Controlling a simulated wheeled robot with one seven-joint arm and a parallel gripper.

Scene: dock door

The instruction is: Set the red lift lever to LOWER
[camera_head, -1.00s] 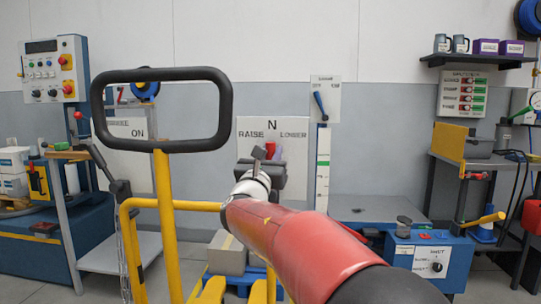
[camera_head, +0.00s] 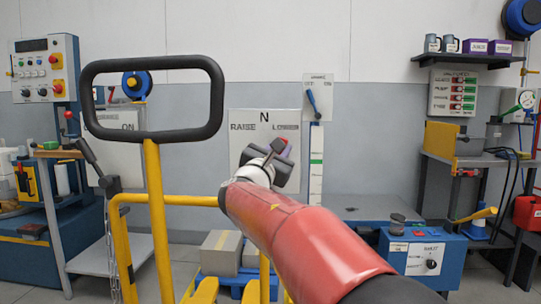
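The lift panel (camera_head: 246,152) is a white plate on the wall with RAISE at left, N at top centre and LOWER at right. The red lift lever (camera_head: 287,148) shows only in part, its end below the word LOWER, right of the N mark. My gripper (camera_head: 268,151) is in front of the panel and overlaps the lever in the picture. It hides the lever's lower part and pivot. I cannot tell whether the fingers touch the lever or how far they are apart.
A black loop handle on a yellow post (camera_head: 155,190) stands at left. A smaller panel with a blue lever (camera_head: 312,103) is right of the lift panel. A blue box (camera_head: 425,255) sits lower right. Cartons (camera_head: 220,248) lie below the lift panel.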

